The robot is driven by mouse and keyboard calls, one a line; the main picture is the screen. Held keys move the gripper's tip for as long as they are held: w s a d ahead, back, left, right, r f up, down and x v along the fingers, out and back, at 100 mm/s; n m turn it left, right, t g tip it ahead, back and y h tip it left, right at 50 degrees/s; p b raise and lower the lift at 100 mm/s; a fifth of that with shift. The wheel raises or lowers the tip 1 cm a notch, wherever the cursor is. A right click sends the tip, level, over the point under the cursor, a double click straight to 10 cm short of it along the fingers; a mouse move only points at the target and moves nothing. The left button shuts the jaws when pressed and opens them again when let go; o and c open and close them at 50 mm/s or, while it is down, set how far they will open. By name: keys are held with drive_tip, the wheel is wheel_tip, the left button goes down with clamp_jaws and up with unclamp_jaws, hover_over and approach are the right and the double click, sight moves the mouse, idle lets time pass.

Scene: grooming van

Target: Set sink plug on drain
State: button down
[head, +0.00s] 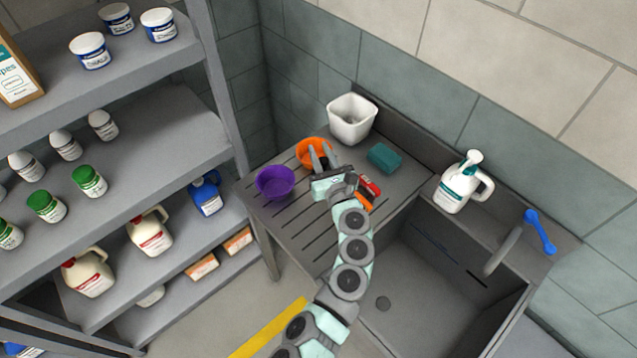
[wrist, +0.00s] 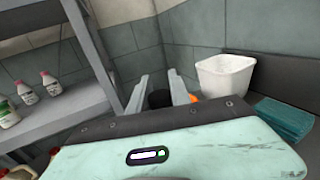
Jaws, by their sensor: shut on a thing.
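My gripper (head: 320,157) is over the drainboard, by the orange bowl (head: 314,153). In the wrist view its fingers (wrist: 158,96) are shut on a small black piece, which looks like the sink plug (wrist: 159,99). The plug is hard to make out in the head view. The drain (head: 383,303) is a small dark round spot on the floor of the grey sink basin (head: 430,270), well to the lower right of my gripper. Nothing visible covers the drain.
A purple bowl (head: 275,182), white tub (head: 351,119), teal sponge (head: 384,157) and red item (head: 369,185) are on the drainboard. A white jug (head: 462,184), faucet (head: 503,250) and blue brush (head: 540,232) are along the sink's back. Shelves (head: 130,140) stand left.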

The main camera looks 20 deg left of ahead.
wheel_tip(320, 180, down, 11)
drive_tip(key=b, duration=0.3)
drive_tip(key=shift+f+b, duration=0.2)
drive_tip(key=shift+b, duration=0.2)
drive_tip(key=shift+f, duration=0.15)
drive_tip(key=c, duration=1.2)
unclamp_jaws()
